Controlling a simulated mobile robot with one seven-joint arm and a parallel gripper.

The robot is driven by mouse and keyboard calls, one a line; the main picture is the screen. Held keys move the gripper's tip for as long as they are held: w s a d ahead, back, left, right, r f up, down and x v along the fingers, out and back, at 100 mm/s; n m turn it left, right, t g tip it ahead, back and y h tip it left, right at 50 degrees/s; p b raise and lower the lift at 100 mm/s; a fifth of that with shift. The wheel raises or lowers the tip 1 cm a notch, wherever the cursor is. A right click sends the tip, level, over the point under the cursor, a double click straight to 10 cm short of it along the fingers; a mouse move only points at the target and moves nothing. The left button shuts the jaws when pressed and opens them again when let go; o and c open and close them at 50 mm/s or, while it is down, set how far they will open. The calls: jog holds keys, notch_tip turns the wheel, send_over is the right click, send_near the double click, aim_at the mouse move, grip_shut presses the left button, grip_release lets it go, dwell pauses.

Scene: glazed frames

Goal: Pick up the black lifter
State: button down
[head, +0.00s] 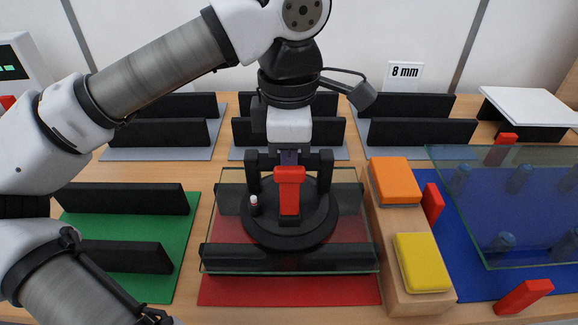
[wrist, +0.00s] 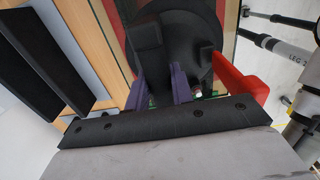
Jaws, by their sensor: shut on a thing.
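The black lifter (head: 318,222) is a round black disc with two posts, a handle between them and a red lever (head: 289,192). It sits upright on a clear glass pane (head: 222,262) over a red mat (head: 290,291). My gripper (head: 289,158) comes down from above and is shut on the lifter's handle, largely hidden behind the red lever. In the wrist view the purple fingers of my gripper (wrist: 160,90) reach the lifter (wrist: 203,35), with the red lever (wrist: 238,82) to the right. The disc appears to touch the glass.
Black bars under the glass (head: 300,258) hold it above the mat. A wooden block with orange (head: 395,181) and yellow (head: 424,262) pads stands right of it. A bluish glass pane (head: 520,200) lies farther right. Black bars stand on the green mat (head: 182,240) at left.

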notch_tip(320, 180, up, 20)
jog(key=p, duration=0.5)
jog(key=shift+f, duration=0.25)
